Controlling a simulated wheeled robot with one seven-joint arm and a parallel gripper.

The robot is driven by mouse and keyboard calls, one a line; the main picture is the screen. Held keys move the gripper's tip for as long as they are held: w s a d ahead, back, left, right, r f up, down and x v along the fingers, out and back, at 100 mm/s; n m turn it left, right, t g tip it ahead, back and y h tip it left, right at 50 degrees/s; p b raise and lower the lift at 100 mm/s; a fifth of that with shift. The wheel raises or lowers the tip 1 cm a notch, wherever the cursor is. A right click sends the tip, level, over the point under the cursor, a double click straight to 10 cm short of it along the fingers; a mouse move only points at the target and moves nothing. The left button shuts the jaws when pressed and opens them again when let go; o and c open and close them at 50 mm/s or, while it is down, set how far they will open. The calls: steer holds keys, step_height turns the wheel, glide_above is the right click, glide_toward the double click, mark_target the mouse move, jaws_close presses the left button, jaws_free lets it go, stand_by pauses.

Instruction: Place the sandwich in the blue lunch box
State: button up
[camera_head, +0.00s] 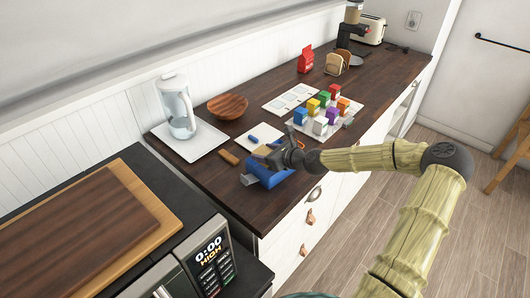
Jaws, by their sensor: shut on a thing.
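My gripper (275,155) is above the blue lunch box (268,178) near the front edge of the dark wooden counter. It is shut on a small tan piece at its tip, which looks like the sandwich (262,150). The dark fingers hide part of it. The sandwich shows at the far left side of the lunch box, over or just behind its rim; I cannot tell whether it touches the box. The arm also hides part of the lunch box and its inside.
A white board (238,134) with a small blue item and a brown block (228,157) lie left of the lunch box. A wooden bowl (228,106) and a glass jug (178,108) stand behind. Coloured boxes (325,108) stand to the right. A microwave (208,262) is at the front left.

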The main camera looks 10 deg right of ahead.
steer(key=shift+f, duration=0.6)
steer(key=o, duration=1)
steer(key=shift+d, duration=0.1)
steer(key=shift+s+d+r, duration=0.15)
steer(key=shift+d+r, duration=0.05)
steer(key=shift+r, duration=0.45)
steer(key=b+v, duration=0.1)
steer(key=v, duration=1)
steer(key=shift+s+r+b, duration=0.2)
steer(key=shift+s+b, duration=0.1)
